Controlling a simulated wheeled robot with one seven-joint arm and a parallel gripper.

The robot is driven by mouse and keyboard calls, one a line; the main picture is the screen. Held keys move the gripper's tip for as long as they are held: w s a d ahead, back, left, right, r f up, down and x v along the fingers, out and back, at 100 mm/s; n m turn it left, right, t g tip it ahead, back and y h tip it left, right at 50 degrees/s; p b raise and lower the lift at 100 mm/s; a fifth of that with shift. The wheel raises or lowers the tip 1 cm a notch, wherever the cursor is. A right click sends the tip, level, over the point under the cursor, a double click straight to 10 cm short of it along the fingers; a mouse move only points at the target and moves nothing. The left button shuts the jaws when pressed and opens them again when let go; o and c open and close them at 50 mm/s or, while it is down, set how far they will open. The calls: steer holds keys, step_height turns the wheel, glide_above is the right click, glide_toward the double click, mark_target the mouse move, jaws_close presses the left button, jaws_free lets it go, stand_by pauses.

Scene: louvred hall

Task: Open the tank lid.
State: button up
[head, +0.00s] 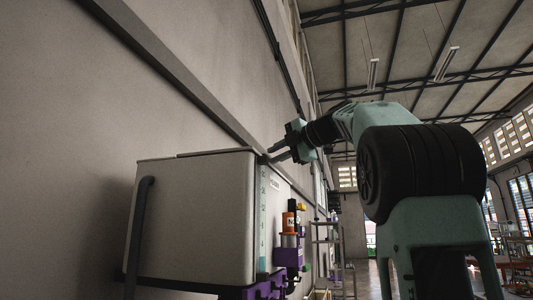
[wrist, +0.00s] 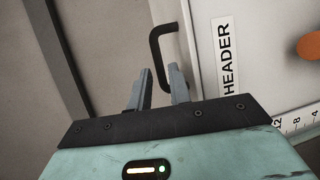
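The tank (head: 195,220) is a pale grey box at left centre in the head view, with its flat lid (head: 210,153) lying level on top and looking shut. In the wrist view, a black bar handle (wrist: 155,48) is fixed to a pale panel beside a white label (wrist: 227,55) reading HEADER. My gripper (head: 272,154) is at the tank's upper right corner. In the wrist view, my gripper (wrist: 160,82) is open, its two fingers apart, with the handle's lower end showing between or just beyond the fingertips. I cannot tell whether they touch it.
A grey wall (head: 80,130) stands close behind the tank. A dark curved rail (head: 139,235) runs down the tank's left side. Purple brackets and an orange-and-black fitting (head: 290,222) project at its right. A numbered scale (wrist: 295,122) and an orange knob (wrist: 309,46) show in the wrist view.

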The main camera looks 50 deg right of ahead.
mark_target(268, 158)
steer(key=shift+w+f+p, duration=0.2)
steer(key=shift+w+p, duration=0.15)
steer(key=shift+w, duration=0.65)
steer(key=shift+w+f+p, duration=0.2)
steer(key=shift+w+p, duration=0.15)
steer(key=shift+w, duration=0.65)
steer(key=shift+c, duration=0.3)
jaws_close()
steer(key=shift+r, duration=0.15)
